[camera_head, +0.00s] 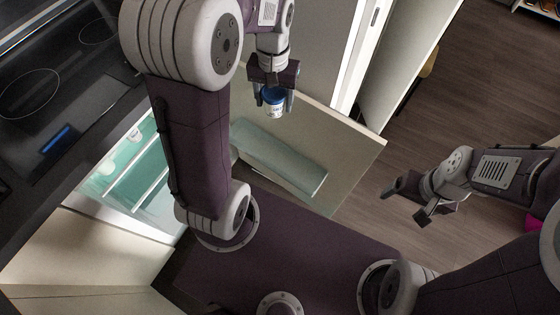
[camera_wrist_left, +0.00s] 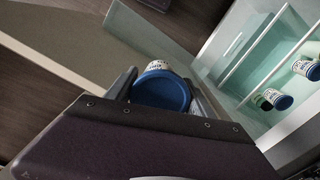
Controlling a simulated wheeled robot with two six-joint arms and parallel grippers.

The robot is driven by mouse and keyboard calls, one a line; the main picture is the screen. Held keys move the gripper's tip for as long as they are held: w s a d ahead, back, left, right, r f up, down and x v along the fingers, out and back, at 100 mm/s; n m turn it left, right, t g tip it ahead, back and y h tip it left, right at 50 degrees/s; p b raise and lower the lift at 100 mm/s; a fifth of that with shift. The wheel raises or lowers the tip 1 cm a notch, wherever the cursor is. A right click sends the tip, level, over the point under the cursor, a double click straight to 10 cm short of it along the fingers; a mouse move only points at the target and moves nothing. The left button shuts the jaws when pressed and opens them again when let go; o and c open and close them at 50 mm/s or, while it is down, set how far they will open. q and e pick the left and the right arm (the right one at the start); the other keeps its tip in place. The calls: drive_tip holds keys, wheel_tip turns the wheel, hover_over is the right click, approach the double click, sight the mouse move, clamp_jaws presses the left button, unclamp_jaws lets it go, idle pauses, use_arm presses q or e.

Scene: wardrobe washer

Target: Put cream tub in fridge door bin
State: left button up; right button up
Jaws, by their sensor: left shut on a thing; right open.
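My left gripper (camera_head: 273,92) is shut on the cream tub (camera_head: 274,97), a small white tub with a blue lid. The tub's blue lid also shows between the fingers in the left wrist view (camera_wrist_left: 161,91). In the head view the gripper and tub are over the top of the open fridge door (camera_head: 350,165). The pale green door bin (camera_head: 280,158) is on the door's inner side, lower in the picture than the tub. My right gripper (camera_head: 419,204) is open and empty, over the floor at the right.
The fridge interior (camera_head: 135,170) is open, with glass shelves; my left arm hides part of it. Two similar blue-lidded tubs (camera_wrist_left: 279,99) (camera_wrist_left: 307,69) stand inside. A dark counter with a hob (camera_head: 45,95) is at the left. The wooden floor (camera_head: 480,80) at right is mostly clear.

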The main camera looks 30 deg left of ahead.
use_arm(q)
drive_tip(key=shift+a+f, duration=0.2)
drive_tip(key=shift+f, duration=0.4)
wheel_tip(320, 180, down, 23)
drive_tip(key=b, duration=0.9)
drive_tip(key=shift+f, duration=0.2)
wheel_tip(320, 180, down, 4)
drive_tip(key=shift+f+b, duration=0.2)
drive_tip(key=shift+b, duration=0.9)
drive_tip(key=shift+r, duration=0.15)
drive_tip(key=o, duration=1.6)
wheel_tip(320, 180, up, 12)
drive_tip(key=p, duration=0.6)
drive_tip(key=s+d+r+m+t, duration=0.1)
drive_tip(key=s+d+r+m, duration=0.1)
drive_tip(key=s+d, duration=0.3)
drive_tip(key=s+r, duration=0.1)
drive_tip(key=s, duration=0.2)
drive_tip(key=shift+s, duration=0.25)
